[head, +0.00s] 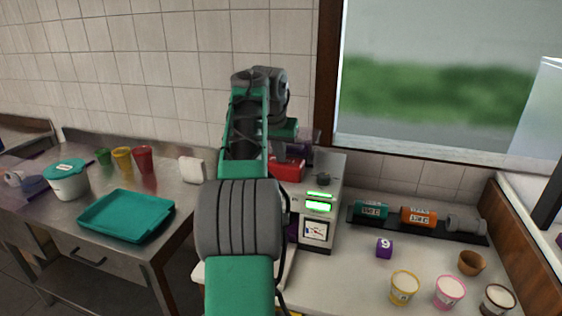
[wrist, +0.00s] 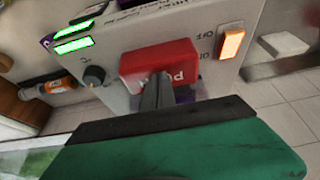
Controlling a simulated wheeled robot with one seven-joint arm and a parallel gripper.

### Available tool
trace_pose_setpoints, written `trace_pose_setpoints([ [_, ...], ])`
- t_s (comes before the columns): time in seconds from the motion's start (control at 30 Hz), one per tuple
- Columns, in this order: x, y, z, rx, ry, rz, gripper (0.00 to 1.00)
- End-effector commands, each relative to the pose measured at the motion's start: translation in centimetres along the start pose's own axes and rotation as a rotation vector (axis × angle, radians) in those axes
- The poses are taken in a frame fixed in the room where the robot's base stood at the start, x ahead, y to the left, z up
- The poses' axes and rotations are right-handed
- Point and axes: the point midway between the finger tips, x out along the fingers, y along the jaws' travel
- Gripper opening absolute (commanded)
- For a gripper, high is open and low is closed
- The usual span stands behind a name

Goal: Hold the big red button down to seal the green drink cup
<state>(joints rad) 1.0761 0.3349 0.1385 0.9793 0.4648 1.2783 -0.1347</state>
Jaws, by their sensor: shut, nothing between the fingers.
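The big red button (head: 289,169) is on the sealing machine (head: 318,222) at the centre. In the wrist view the button (wrist: 160,62) is a red block with white lettering, partly covered by my fingers. My gripper (wrist: 158,82) is shut and empty, with its fingertips over the button's near edge. They look to be touching it or very close; I cannot tell how far it is pressed. A green cup (head: 103,157) stands on the left steel table beside a yellow and a red cup. My arm hides the machine's left part, so I cannot see whether a cup is inside.
A lit orange switch (wrist: 231,42), a dark knob (wrist: 94,75) and green displays (wrist: 73,46) surround the button. A teal tray (head: 125,214) and a white lidded tub (head: 68,181) are on the left table. Topping cups (head: 404,288) and a purple cube (head: 384,248) stand right.

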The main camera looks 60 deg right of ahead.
Motion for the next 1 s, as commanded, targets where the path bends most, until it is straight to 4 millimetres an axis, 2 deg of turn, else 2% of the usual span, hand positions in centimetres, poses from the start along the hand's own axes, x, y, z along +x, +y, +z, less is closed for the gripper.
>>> trace_pose_setpoints([
  [0.73,2.6,0.0,1.2,0.000,-0.009,0.002,0.00],
  [1.0,2.7,0.0,1.3,-0.001,-0.017,0.004,0.00],
])
